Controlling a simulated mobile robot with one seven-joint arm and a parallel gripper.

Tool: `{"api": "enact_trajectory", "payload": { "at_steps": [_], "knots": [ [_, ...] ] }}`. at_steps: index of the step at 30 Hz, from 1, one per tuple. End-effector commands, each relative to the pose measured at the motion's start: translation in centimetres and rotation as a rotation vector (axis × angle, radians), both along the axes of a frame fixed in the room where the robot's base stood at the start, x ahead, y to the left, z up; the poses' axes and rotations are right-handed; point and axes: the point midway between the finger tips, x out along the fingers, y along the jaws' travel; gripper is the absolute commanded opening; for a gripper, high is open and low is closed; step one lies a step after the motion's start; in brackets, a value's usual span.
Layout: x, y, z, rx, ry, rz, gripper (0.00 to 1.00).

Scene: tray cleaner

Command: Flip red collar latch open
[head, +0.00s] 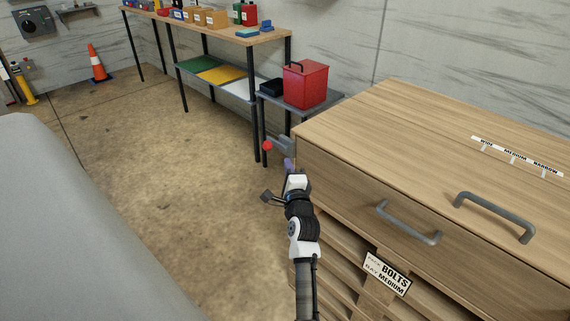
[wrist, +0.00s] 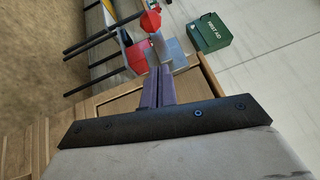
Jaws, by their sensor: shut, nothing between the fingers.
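A red knob-like piece (head: 267,146), likely the red collar latch, shows at the far left edge of the wooden cabinet (head: 400,130). A grey bracket (head: 284,145) sits beside it. In the wrist view the red piece (wrist: 150,21) is just beyond my fingers, with the grey bracket (wrist: 172,54) by the tips. My gripper (head: 288,163) is shut and empty, close to the bracket; its purple fingers (wrist: 158,72) lie together in the wrist view. Whether the tips touch the bracket, I cannot tell. The latch's exact position is too small to read.
A small grey table behind the cabinet holds a red box (head: 306,84) and a black tray (head: 271,87). A longer workbench (head: 220,28) stands along the wall. Cabinet handles (head: 408,222) jut out at the front.

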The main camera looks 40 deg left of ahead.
Motion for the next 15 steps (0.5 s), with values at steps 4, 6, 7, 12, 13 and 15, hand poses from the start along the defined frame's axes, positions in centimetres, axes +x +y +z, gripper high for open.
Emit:
{"api": "enact_trajectory", "payload": {
  "at_steps": [4, 6, 7, 12, 13, 15],
  "knots": [
    [-2.1, -2.7, -0.8, 0.0, 0.002, -0.002, 0.0],
    [-2.9, -3.7, -1.0, -0.002, 0.002, -0.002, 0.0],
    [-3.2, -4.1, -1.0, -0.002, 0.002, -0.002, 0.0],
    [-4.5, -5.7, -1.2, -0.001, 0.001, -0.002, 0.0],
    [-4.6, -5.8, -1.2, -0.001, 0.0, -0.002, 0.0],
    [-4.8, -6.1, -1.2, -0.001, 0.0, -0.002, 0.0]
  ]
}}
